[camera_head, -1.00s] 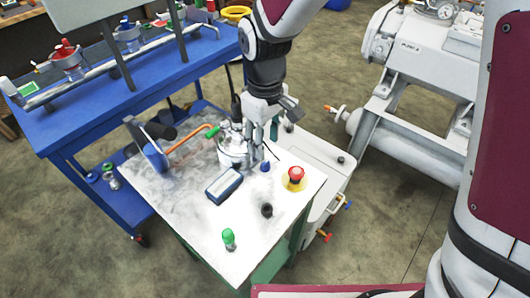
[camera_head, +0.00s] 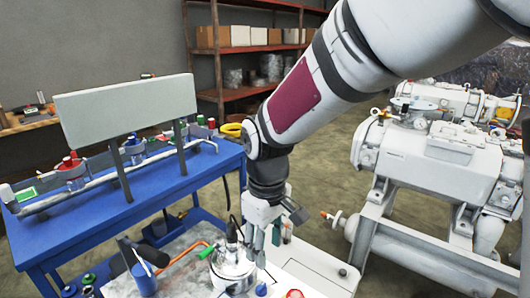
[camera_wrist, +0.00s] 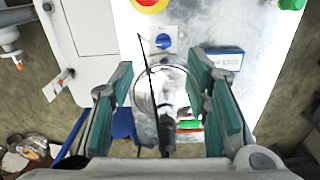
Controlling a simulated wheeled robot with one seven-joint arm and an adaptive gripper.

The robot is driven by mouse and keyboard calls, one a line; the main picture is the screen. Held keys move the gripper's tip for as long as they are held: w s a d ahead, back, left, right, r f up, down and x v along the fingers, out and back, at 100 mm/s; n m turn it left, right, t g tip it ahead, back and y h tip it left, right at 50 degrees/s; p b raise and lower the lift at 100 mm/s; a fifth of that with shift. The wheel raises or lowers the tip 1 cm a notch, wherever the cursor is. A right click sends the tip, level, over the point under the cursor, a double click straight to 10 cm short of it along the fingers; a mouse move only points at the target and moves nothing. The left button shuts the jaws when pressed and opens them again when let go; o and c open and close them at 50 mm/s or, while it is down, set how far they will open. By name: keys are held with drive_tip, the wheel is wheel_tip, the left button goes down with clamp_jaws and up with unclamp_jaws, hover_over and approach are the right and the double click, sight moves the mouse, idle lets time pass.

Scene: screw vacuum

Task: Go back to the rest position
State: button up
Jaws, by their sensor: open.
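My gripper (camera_head: 258,248) points down over the small white-topped table (camera_head: 185,243). Its teal-padded fingers (camera_wrist: 160,78) stand apart in the wrist view, with nothing gripped between them. A round metal vessel (camera_head: 232,272) with a black upright fitting stands on the table just left of my gripper. In the wrist view, the black fitting (camera_wrist: 167,125) lies between the fingers in the picture; I cannot tell whether they touch it. My arm reaches in from the upper right of the head view.
A red button (camera_head: 294,294) and a blue knob (camera_wrist: 163,41) are on the table, with a blue box (camera_wrist: 222,58). A blue workbench (camera_head: 85,227) is behind left; a large grey machine (camera_head: 440,160) stands right. Floor is open between them.

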drive_tip(key=s+d+r+m+t+p, duration=0.25)
drive_tip(key=s+d+r+m, duration=0.25)
drive_tip(key=s+d+r, duration=0.5)
drive_tip(key=s+d+r+m+t+p, duration=0.1)
drive_tip(key=s+d+r+m+p, duration=0.3)
drive_tip(key=s+d+r, duration=0.4)
drive_tip(key=s+d, duration=0.1)
drive_tip(key=s, duration=0.3)
drive_tip(key=shift+d+r+m+p, duration=0.2)
drive_tip(key=shift+m+p, duration=0.1)
drive_tip(key=shift+m, duration=0.1)
drive_tip(key=shift+t, duration=0.25)
